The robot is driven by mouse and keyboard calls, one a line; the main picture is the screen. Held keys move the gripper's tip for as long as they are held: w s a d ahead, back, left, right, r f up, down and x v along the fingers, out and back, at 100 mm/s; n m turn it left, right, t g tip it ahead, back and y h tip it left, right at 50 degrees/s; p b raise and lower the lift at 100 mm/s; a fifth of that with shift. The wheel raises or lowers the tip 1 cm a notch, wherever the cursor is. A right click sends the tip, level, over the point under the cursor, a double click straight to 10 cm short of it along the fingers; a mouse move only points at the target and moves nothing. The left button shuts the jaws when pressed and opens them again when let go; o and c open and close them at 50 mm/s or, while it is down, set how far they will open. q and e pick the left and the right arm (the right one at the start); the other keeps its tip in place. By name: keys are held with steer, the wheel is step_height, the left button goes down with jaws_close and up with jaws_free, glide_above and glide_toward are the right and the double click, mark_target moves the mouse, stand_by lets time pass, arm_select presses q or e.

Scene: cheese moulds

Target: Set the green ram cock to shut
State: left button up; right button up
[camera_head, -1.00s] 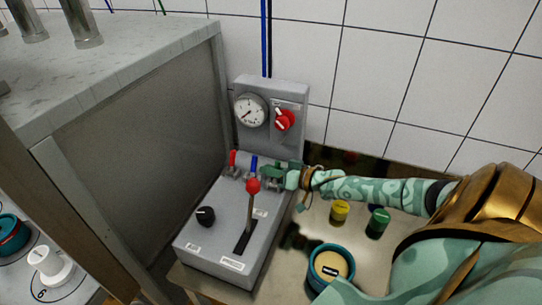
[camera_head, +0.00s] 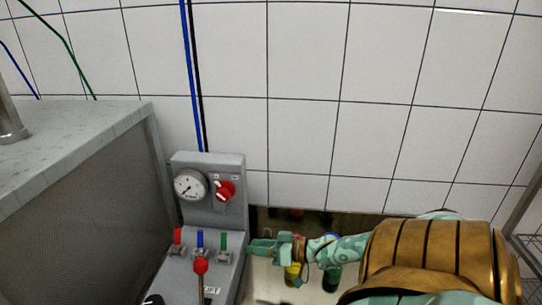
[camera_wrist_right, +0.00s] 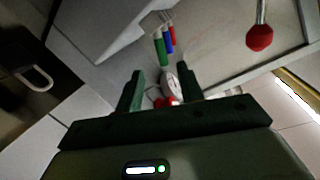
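The green ram cock (camera_head: 223,243) is on the grey control box (camera_head: 213,212), rightmost in a row with a red cock (camera_head: 178,238) and a blue cock (camera_head: 200,240). Its handle stands up, roughly parallel to the other two. In the wrist view the green handle (camera_wrist_right: 160,50) lies just beyond my right fingertips. My right gripper (camera_head: 254,247) is to the right of the green cock, with a small gap. The right gripper (camera_wrist_right: 160,78) shows its two fingers apart with nothing held between them. My left gripper is not in view.
A pressure gauge (camera_head: 190,185) and a red knob (camera_head: 225,190) are on the box's upright back. A red ball lever (camera_head: 201,266) stands in front of the cocks. A grey-topped cabinet (camera_head: 75,140) is at left. Yellow and green items are partly hidden below my right arm.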

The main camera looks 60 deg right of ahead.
steer(key=shift+v, duration=1.95)
steer(key=shift+p, duration=0.3)
